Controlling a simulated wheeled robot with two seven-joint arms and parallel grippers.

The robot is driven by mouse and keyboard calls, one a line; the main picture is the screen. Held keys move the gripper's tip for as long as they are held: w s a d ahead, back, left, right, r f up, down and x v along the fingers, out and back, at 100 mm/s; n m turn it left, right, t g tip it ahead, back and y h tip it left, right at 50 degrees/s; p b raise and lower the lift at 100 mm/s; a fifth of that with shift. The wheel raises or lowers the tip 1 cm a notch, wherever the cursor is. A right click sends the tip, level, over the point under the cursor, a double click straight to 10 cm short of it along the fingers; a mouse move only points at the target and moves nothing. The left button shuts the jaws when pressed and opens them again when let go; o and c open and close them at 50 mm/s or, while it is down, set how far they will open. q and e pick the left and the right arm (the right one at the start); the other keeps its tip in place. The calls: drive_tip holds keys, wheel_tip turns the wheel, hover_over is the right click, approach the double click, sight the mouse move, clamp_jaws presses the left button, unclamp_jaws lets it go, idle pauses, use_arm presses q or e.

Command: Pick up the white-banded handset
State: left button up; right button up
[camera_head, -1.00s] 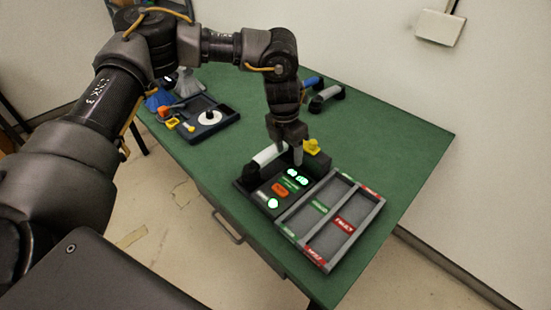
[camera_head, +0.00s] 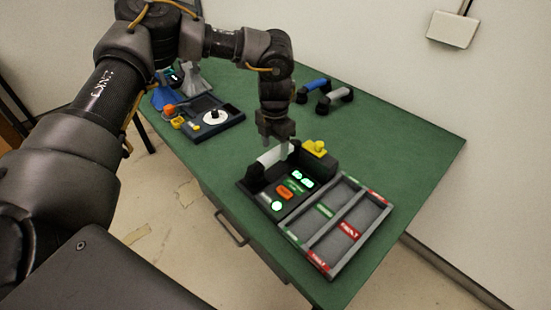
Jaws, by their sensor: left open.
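The white-banded handset (camera_head: 272,157) has a white grip and black ends. It lies across the back of a dark phone base (camera_head: 259,196) with lit green buttons and an orange button, on the green table. My left gripper (camera_head: 277,149) points down, open, right above the handset's right part. One finger shows beside the white grip. The other finger is hard to make out, and I cannot tell whether the fingers touch the handset. My right gripper is not in view.
A grey divided tray (camera_head: 311,243) with green and red labels adjoins the base. A blue-banded handset (camera_head: 316,85) and a grey-banded handset (camera_head: 338,95) lie farther back. A dial unit (camera_head: 205,128) stands left. The table's right side is clear.

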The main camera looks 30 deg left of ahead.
sight(274, 152)
use_arm(q)
wheel_tip(274, 152, down, 4)
drive_tip(key=shift+w+f+p, duration=0.1)
drive_tip(key=shift+p, duration=0.55)
drive_tip(key=shift+a+f, duration=0.1)
drive_tip(key=shift+f, duration=0.45)
drive_tip(key=shift+r, duration=0.1)
clamp_jaws()
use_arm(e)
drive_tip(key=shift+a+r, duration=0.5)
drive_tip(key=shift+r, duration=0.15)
